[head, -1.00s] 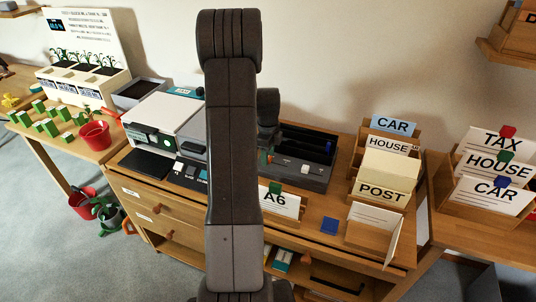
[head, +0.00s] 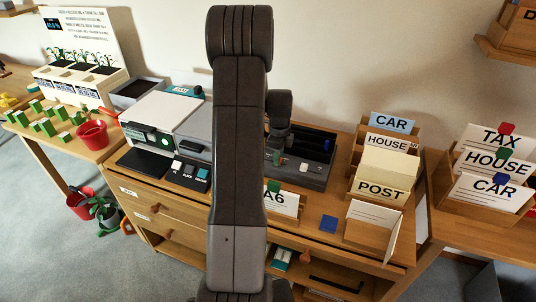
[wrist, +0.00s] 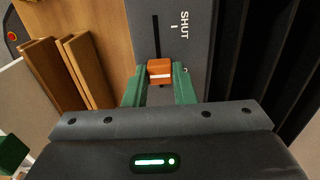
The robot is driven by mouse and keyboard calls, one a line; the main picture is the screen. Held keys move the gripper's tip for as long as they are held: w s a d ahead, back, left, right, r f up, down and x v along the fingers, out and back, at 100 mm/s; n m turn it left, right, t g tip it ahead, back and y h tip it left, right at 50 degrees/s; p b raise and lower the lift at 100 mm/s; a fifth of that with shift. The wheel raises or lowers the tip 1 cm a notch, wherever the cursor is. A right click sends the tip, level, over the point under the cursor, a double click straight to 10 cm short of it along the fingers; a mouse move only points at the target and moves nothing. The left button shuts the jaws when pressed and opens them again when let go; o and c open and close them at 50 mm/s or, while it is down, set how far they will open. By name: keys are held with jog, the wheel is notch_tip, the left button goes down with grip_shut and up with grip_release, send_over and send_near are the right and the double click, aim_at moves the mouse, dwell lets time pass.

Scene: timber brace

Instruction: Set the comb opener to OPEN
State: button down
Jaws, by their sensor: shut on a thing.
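The comb opener is a dark grey machine (head: 312,176) on the wooden desk, partly behind my arm in the head view. In the wrist view its grey top panel (wrist: 190,60) shows a straight black slot and the word SHUT beside the slot's upper part. An orange slider knob (wrist: 160,76) with a white line stands below the SHUT mark, at the lower visible end of the slot. My gripper (wrist: 160,71) has its green fingers closed on both sides of this knob. The panel below the knob is hidden by my gripper, and no OPEN mark shows.
Wooden card holders (head: 380,190) stand to the right of the opener. A white and grey machine (head: 165,125) stands to its left. Black ridges flank the panel's right side.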

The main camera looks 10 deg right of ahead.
jog(key=shift+s+d, duration=0.5)
jog(key=shift+d, duration=0.3)
jog(key=c, duration=1.2)
grip_release()
jog(key=shift+s+d, duration=0.1)
jog(key=shift+d, duration=0.05)
notch_tip(320, 180, up, 14)
jog(key=shift+f, duration=0.1)
